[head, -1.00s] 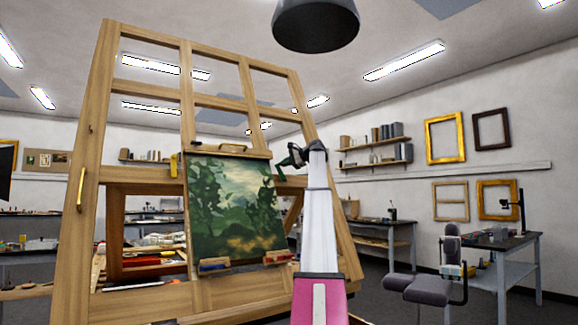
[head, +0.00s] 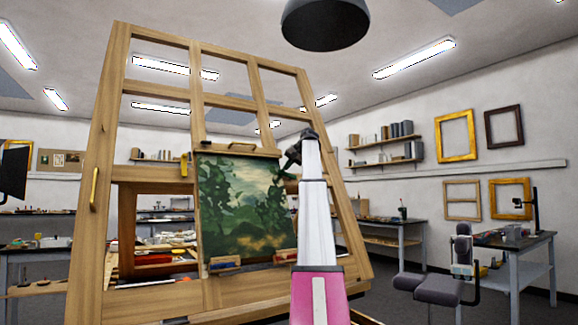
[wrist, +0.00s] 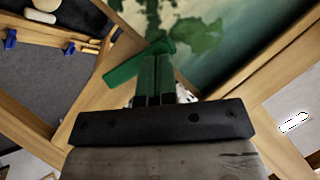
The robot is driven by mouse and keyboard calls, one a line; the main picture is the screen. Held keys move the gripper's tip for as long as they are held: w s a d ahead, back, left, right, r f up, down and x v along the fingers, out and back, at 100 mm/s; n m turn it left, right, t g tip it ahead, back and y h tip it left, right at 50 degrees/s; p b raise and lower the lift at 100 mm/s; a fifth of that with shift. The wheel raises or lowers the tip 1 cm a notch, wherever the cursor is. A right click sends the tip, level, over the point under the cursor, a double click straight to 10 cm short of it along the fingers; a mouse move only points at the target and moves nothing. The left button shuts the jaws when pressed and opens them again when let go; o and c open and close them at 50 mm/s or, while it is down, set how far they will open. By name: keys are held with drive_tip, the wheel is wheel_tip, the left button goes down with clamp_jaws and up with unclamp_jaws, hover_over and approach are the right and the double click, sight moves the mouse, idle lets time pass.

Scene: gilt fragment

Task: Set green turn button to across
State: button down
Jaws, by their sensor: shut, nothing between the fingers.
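The green turn button (wrist: 130,67) is a flat green bar on the wooden frame in the wrist view. It lies slanted in the picture, with its upper right end at the painting's edge; I cannot tell whether it overlaps the painting. My gripper (wrist: 156,58) is shut and empty, its fingertips at the bar; contact is unclear. In the head view, my gripper (head: 286,163) is at the painting's right edge and partly hides the green turn button (head: 289,177). The landscape painting (head: 240,210) stands on the big wooden frame (head: 104,150).
A yellow turn button (head: 184,166) sits at the painting's left edge. Blue and red blocks (head: 226,264) are at its bottom edge. A brass handle (head: 94,188) is on the frame's left post.

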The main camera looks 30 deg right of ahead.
drive_tip(key=shift+d+f, duration=0.1)
idle(0.3)
drive_tip(key=shift+s+d+f, duration=0.15)
drive_tip(key=shift+d+f, duration=0.1)
drive_tip(key=shift+d, duration=0.35)
drive_tip(key=shift+r, duration=0.1)
